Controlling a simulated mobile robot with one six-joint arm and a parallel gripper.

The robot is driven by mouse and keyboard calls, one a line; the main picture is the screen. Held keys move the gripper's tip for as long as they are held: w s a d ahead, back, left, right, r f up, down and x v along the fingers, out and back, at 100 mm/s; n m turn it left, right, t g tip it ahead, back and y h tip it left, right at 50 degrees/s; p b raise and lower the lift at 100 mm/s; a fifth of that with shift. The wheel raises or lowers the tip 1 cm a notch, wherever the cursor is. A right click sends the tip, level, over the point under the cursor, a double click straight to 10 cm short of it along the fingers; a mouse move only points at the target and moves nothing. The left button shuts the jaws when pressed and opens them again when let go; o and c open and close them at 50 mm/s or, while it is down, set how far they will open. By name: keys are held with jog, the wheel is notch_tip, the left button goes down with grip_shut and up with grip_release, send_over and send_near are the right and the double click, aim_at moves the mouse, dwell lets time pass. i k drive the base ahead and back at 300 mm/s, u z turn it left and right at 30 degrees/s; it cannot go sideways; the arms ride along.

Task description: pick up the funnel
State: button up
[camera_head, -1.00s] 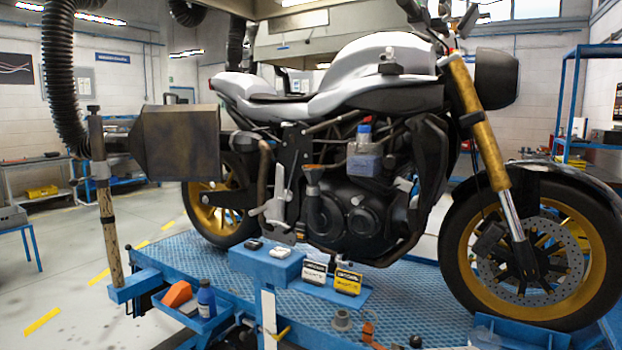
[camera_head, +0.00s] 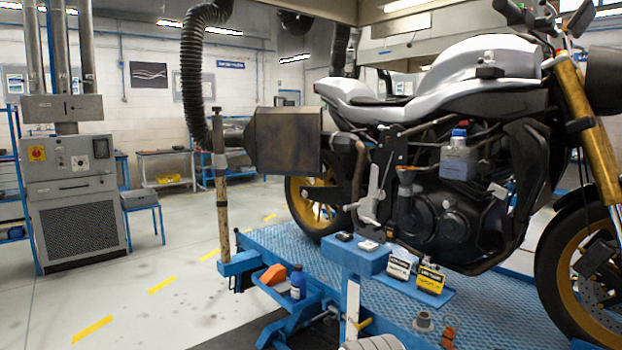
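A dark, funnel-shaped piece (camera_head: 405,188) with an orange-brown rim stands upright against the engine of the motorcycle, and it looks most like the funnel. Its lower end merges with the dark engine, so I cannot tell whether it sits in an opening. A small grey flanged piece (camera_head: 423,322) stands on the blue lift near the front edge; its exact kind is unclear.
The motorcycle (camera_head: 480,70) stands on the blue lift platform (camera_head: 275,240). A blue side tray holds an orange object (camera_head: 273,275) and a blue bottle (camera_head: 298,283). Two small boxes, white (camera_head: 401,263) and yellow (camera_head: 430,279), stand nearby. A grey cabinet (camera_head: 72,200) is left. Floor between is clear.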

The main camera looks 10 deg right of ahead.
aim_at(406, 174)
jog(key=u, duration=1.1)
jog(key=i, duration=2.45)
jog(key=z, duration=3.5)
jog(key=i, duration=1.05)
jog(key=z, duration=0.05)
